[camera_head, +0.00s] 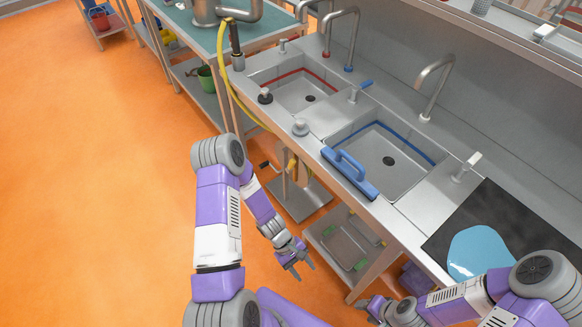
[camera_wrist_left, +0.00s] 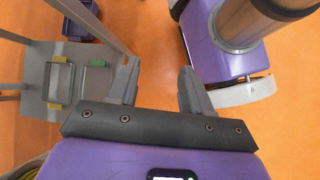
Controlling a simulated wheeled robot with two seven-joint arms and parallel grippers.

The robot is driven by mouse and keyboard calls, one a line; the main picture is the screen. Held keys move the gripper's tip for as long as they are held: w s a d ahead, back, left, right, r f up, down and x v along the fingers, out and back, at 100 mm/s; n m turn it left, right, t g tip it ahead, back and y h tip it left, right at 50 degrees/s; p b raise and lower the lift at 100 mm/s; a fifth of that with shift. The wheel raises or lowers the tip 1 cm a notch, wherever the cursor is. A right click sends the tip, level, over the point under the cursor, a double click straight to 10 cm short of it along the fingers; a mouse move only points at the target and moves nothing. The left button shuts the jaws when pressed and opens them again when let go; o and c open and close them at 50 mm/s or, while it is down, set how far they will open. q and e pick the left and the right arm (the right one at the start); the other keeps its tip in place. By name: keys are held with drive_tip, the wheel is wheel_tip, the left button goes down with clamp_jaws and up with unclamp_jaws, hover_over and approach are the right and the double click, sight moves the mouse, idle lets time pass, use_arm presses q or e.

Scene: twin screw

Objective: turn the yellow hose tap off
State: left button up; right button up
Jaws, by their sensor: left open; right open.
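A yellow hose (camera_head: 232,92) hangs from the top of the counter's left end and runs down along its front edge. A small yellow piece (camera_head: 293,168) shows below the counter edge; I cannot tell whether it is the tap or part of the hose. My left gripper (camera_head: 301,263) is open and empty, low in front of the counter and below the yellow piece, apart from it. In the left wrist view its two fingers (camera_wrist_left: 157,84) are spread with nothing between them. My right gripper (camera_head: 368,305) is open at the bottom, in front of the counter; its fingertips show only small.
The metal counter (camera_head: 316,150) holds two sinks, with a red-trimmed basin (camera_head: 300,92) and a blue-trimmed basin (camera_head: 388,158). A blue brush-like tool (camera_head: 350,172) lies on its front edge. A lower shelf (camera_head: 345,243) stands under it. Orange floor (camera_head: 90,200) is free at left.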

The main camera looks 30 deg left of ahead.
use_arm(q)
drive_tip(key=w+a+r+n+t+h, duration=0.1)
drive_tip(key=w+a+n+t+h, duration=0.35)
drive_tip(key=w, duration=0.45)
drive_tip(key=n+t+y+b, duration=0.2)
drive_tip(key=n+t+y, duration=0.3)
drive_tip(key=n+t, duration=0.75)
approach(290, 165)
drive_tip(key=d+m+t, duration=0.1)
drive_tip(key=m, duration=0.1)
drive_tip(key=b+x, duration=0.1)
drive_tip(key=x, duration=0.5)
drive_tip(key=shift+w+f, duration=0.15)
drive_tip(key=shift+w, duration=0.25)
drive_tip(key=shift+w+d, duration=0.2)
drive_tip(key=shift+w, duration=0.45)
clamp_jaws()
